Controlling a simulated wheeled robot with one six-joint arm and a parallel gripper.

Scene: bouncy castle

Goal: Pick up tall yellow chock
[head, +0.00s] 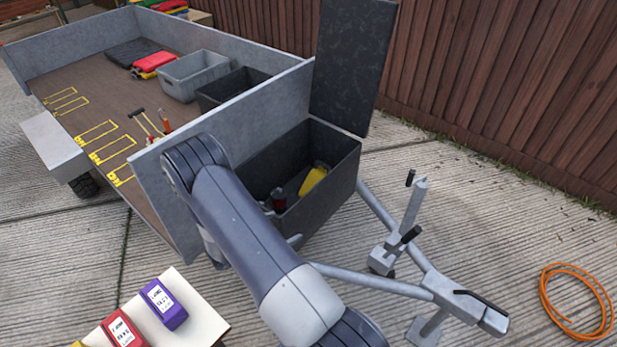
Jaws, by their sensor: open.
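A yellow object (313,181), which looks like the tall yellow chock, lies tilted inside the open dark box (340,165) at the front of the trailer. Its lower part is hard to make out in the box's shadow. My arm crosses the middle of the head view, in front of the box's left part.
The box's raised lid (352,65) stands upright behind it. The trailer's drawbar (375,285) and jockey stand (405,230) are at right. A pale table (205,325) holds purple (163,304) and red (122,331) items.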

